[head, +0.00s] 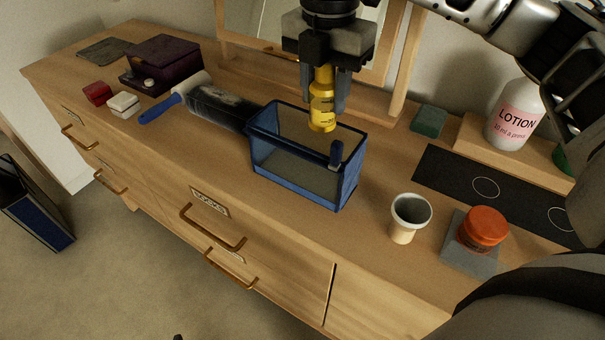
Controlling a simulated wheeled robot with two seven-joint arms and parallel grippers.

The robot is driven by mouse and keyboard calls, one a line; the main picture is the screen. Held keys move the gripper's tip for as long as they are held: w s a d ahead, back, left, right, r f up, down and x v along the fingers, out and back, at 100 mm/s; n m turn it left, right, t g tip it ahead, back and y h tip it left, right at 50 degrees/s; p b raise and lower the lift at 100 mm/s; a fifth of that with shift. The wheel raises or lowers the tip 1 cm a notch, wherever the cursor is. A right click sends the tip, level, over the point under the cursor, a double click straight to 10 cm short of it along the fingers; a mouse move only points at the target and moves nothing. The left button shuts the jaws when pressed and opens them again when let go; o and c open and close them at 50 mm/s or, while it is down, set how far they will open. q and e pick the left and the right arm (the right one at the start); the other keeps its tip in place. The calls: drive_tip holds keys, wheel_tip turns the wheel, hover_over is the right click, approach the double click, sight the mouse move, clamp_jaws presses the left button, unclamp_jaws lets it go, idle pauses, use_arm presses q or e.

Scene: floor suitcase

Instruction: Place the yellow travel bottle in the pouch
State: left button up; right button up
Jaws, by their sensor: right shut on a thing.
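The yellow travel bottle (322,101) is upright between the fingers of my right gripper (322,92), which is shut on it. The bottle hangs over the back right part of the blue pouch (292,184). The pouch is an open box shape with mesh sides and blue edges, standing on the dresser top. The bottle's lower end appears near the pouch's rim; I cannot tell exactly how high it is. A dark blue item (336,154) stands at the pouch's right end. My left gripper is not in view.
A cup (409,216), an orange-lidded jar (482,229) and a lotion bottle (513,117) stand to the right. A mirror frame (398,70) rises behind. The dresser's front edge is clear.

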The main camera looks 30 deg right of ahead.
sight(323, 115)
wheel_tip(323, 115, down, 4)
drive_tip(key=shift+r+b, duration=0.1)
drive_tip(key=shift+b, duration=0.5)
drive_tip(key=shift+f, duration=0.35)
wheel_tip(323, 115, down, 5)
drive_tip(key=shift+f+p, duration=0.15)
drive_tip(key=shift+p, duration=0.15)
wheel_tip(323, 115, down, 4)
drive_tip(key=shift+r, duration=0.1)
drive_tip(key=shift+f, duration=0.2)
drive_tip(key=shift+f, duration=0.1)
